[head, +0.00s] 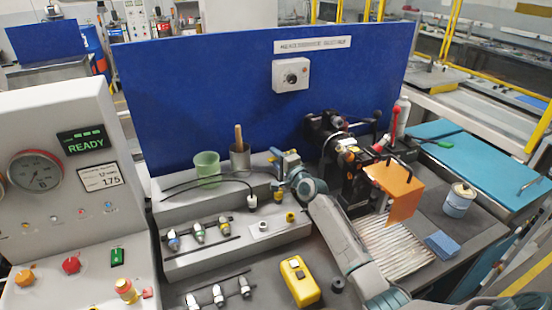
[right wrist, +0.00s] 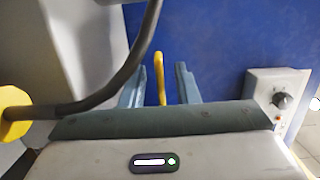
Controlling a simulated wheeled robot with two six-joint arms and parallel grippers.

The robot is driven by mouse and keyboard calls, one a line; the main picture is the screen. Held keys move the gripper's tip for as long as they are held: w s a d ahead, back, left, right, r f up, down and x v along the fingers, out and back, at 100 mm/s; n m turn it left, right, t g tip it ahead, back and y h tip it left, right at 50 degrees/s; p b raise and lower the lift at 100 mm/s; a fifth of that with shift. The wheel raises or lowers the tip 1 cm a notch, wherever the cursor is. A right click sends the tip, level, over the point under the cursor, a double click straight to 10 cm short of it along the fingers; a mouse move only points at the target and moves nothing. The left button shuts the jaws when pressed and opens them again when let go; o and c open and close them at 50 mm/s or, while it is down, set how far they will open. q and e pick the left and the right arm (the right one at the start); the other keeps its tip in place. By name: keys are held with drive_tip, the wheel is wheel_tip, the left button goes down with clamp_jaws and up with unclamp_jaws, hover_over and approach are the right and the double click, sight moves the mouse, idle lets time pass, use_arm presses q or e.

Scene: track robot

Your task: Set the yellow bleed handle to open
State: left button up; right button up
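A thin yellow handle (right wrist: 159,78) stands upright in the right wrist view, against the blue panel. My right gripper (right wrist: 160,84) is open, with one finger on each side of the handle. Gaps show between the handle and both fingers, so I see no grip on it. In the head view my right gripper (head: 283,160) is over the back of the grey stepped bench, and the handle is too small or hidden to make out there. My left gripper is not in view.
A dark hose (right wrist: 112,88) crosses close in front of the right wrist camera, by a round yellow part (right wrist: 12,113). A green cup (head: 207,167) and a grey pot (head: 240,160) stand left of the gripper. The blue panel (head: 200,95) rises behind.

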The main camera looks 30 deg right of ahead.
drive_tip(key=shift+s, duration=0.15)
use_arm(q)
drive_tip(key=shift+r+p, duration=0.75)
use_arm(e)
drive_tip(key=s+d, duration=0.1)
drive_tip(key=s, duration=0.9)
drive_tip(key=shift+s, duration=0.25)
drive_tip(key=shift+d, duration=0.1)
drive_tip(key=shift+c, duration=0.5)
